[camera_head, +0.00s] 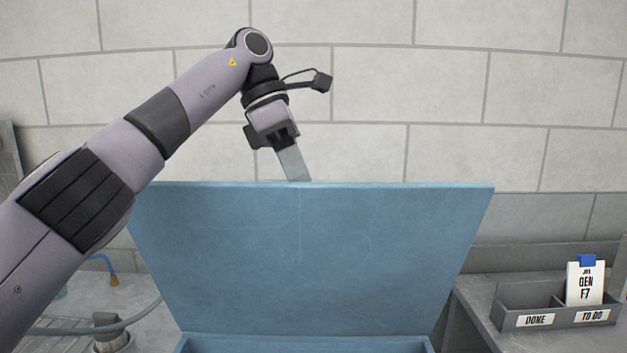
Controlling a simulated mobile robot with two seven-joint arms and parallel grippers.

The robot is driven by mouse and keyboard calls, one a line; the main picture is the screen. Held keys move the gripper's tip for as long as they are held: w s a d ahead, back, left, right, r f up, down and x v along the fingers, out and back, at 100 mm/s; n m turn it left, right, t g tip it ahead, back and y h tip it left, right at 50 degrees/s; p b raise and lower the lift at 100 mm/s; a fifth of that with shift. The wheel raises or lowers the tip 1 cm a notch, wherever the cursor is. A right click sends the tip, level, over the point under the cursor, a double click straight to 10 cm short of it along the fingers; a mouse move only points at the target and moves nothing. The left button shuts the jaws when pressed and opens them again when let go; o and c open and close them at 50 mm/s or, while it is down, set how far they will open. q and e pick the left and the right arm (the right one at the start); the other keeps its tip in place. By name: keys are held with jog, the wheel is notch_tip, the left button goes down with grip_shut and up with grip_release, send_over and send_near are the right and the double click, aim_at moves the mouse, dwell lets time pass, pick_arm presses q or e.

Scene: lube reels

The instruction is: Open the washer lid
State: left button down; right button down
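The blue washer lid (330,255) stands raised and nearly upright, its broad face towards me. Its hinge side is low in the picture, at the blue washer body (305,345), of which only the top rim shows. My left gripper (296,172) is at the lid's top edge, left of its middle, pointing down. Its fingertips reach the edge and may go behind it, so I cannot tell if they touch or how far apart they are. My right gripper is not in view.
A grey tray (545,318) labelled DONE and TO DO stands on the right counter, with a white tag card (585,283) in the TO DO part. A blue-tipped hose (103,264) and a metal fitting (112,335) are at the left. A block wall (520,100) is behind.

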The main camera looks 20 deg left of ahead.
pick_arm(q)
jog(key=shift+w+a+f, duration=0.35)
jog(key=shift+w+f, duration=0.3)
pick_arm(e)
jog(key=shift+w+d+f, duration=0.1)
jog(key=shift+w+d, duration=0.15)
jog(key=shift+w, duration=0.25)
pick_arm(q)
jog(key=c, duration=1.2)
grip_release()
jog(key=shift+c, duration=0.2)
jog(key=shift+o, duration=0.6)
jog(key=shift+w+f, duration=0.15)
jog(key=shift+w, duration=0.2)
jog(key=shift+s+r, duration=0.1)
jog(key=shift+r, duration=0.15)
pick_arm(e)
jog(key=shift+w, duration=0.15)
pick_arm(q)
jog(key=shift+s+d, duration=0.1)
jog(key=shift+d, duration=0.05)
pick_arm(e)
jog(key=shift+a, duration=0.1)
